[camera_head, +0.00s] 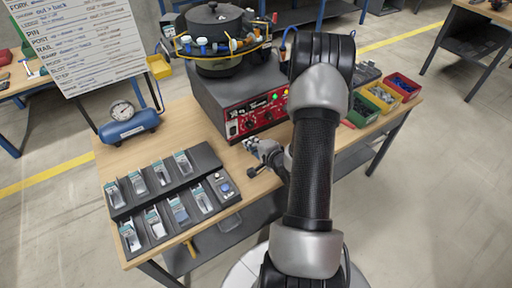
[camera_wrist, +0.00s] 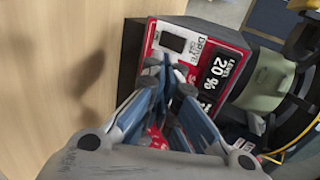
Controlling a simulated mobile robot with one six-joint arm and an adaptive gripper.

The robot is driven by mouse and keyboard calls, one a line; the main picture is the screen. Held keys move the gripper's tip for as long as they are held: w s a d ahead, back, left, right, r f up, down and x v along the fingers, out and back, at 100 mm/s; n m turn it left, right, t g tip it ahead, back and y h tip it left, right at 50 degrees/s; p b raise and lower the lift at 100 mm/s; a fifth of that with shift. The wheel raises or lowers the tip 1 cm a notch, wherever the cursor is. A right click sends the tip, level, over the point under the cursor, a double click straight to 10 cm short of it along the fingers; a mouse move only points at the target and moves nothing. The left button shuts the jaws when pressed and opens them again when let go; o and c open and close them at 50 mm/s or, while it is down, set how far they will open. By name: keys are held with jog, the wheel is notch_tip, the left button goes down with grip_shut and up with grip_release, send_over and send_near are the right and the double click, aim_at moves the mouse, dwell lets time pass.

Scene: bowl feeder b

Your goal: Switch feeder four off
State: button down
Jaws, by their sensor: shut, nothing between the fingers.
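The bowl feeder has a grey base (camera_head: 215,92) with a dark round bowl (camera_head: 215,22) on top, and stands at the back of the wooden table. Its red control panel (camera_head: 258,112) faces me, with a lit green lamp and knobs. In the wrist view the red panel (camera_wrist: 232,48) shows a black switch-like part (camera_wrist: 173,42) and a "LEVEL 20 %" display (camera_wrist: 220,68). My gripper (camera_head: 252,147) is shut and empty, just in front of the panel. Its fingers (camera_wrist: 168,76) cover the panel's lower part in the wrist view; I cannot tell whether they touch it. No feeder number is readable.
A black rack (camera_head: 170,195) with several small-part slots lies at the front left. A blue air tank with a gauge (camera_head: 128,125) and a text board (camera_head: 75,40) stand at the left. Coloured bins (camera_head: 382,96) sit at the right, beyond my arm. Bare wood lies left of the feeder.

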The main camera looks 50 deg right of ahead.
aim_at(236, 128)
jog(key=x, duration=0.2)
jog(key=b+x, duration=0.1)
jog(key=x, duration=0.1)
jog(key=r+x, duration=0.1)
jog(key=x, duration=0.1)
jog(key=shift+w+d+f, duration=0.1)
jog(key=shift+w, duration=0.35)
jog(key=shift+w+d+b, duration=0.2)
jog(key=shift+w+b, duration=0.2)
jog(key=shift+w, duration=0.3)
jog(key=shift+w+d+r+p, duration=0.1)
jog(key=shift+w+r+p, duration=0.3)
jog(key=shift+r, duration=0.05)
jog(key=shift+f, duration=0.1)
jog(key=shift+r+p, duration=0.6)
jog(key=shift+r, duration=0.25)
